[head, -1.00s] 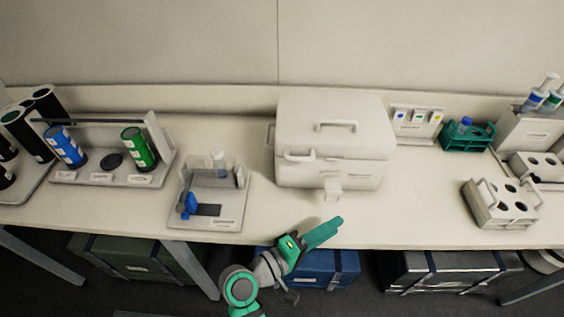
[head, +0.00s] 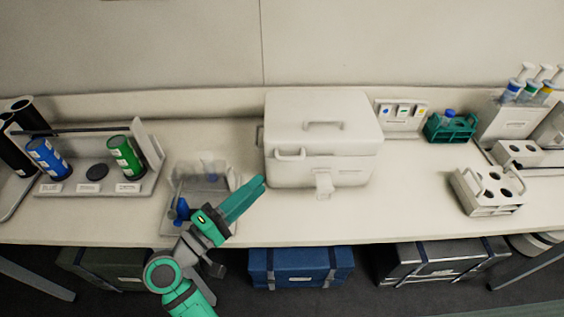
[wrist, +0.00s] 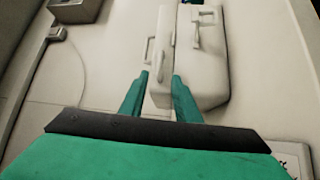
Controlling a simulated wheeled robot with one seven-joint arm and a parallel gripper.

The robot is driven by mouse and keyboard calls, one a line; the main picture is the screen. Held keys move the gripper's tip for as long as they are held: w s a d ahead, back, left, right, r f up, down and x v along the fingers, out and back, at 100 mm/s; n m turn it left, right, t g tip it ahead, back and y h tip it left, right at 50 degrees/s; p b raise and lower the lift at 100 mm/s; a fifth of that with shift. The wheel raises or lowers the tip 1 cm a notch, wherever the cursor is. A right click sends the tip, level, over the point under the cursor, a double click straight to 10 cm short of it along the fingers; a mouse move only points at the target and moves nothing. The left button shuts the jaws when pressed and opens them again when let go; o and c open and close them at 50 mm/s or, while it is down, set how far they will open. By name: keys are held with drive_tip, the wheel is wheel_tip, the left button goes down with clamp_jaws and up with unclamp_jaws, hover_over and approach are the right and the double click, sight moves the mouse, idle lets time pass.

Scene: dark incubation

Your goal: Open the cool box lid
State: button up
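The cool box (head: 322,172) is a white box on the bench, with its lid (head: 345,112) down. The lid has a handle (head: 323,125) on top, a front-left grip (head: 290,154) and a front latch (head: 324,184). My gripper (head: 252,194) is in front and to the left of the box, over the bench edge, apart from it. In the wrist view my gripper (wrist: 157,82) has its two green fingers spread apart with nothing held. The box (wrist: 205,85) shows beyond and between the fingertips there.
A small clear-walled stand (head: 205,180) with a blue item is partly hidden behind my arm. A rack with blue and green cylinders (head: 125,158) stands at left. A green tube rack (head: 450,128) and a white holed rack (head: 488,192) stand at right.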

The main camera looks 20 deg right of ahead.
drive_tip(key=x, duration=1)
drive_tip(key=shift+d, duration=0.3)
drive_tip(key=shift+w, duration=0.1)
clamp_jaws()
